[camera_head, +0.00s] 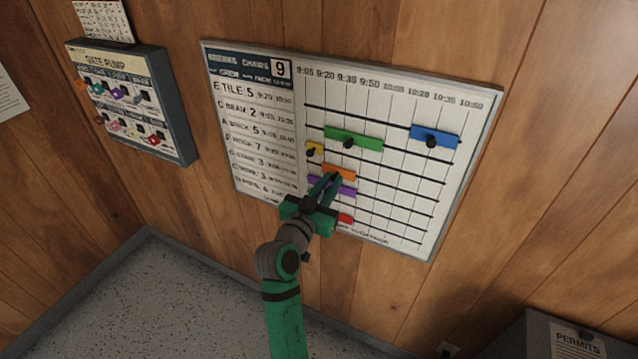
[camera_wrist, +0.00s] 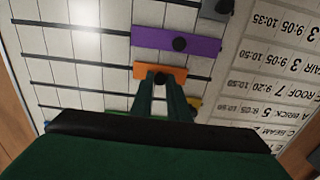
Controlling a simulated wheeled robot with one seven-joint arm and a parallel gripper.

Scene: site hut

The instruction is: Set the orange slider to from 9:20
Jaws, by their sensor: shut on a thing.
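The orange slider (camera_head: 343,172) sits on a row of the white schedule board (camera_head: 470,110), below the green slider and above the purple one. Its left end lies near the 9:20 column in the head view; the exact alignment is too small to read. In the wrist view the orange slider (camera_wrist: 146,71) shows with its dark knob between my fingertips. My gripper (camera_head: 331,180) is shut on that knob, and its fingers hide part of the slider. The time labels run along the board's top edge.
Nearby sliders are yellow (camera_head: 315,147), green (camera_head: 368,142), purple (camera_head: 346,190), red (camera_head: 346,218) and blue (camera_head: 445,138). The purple slider (camera_wrist: 200,46) is close beside the orange one. The orange row is clear to its right. A gate pump panel (camera_head: 115,75) hangs at left.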

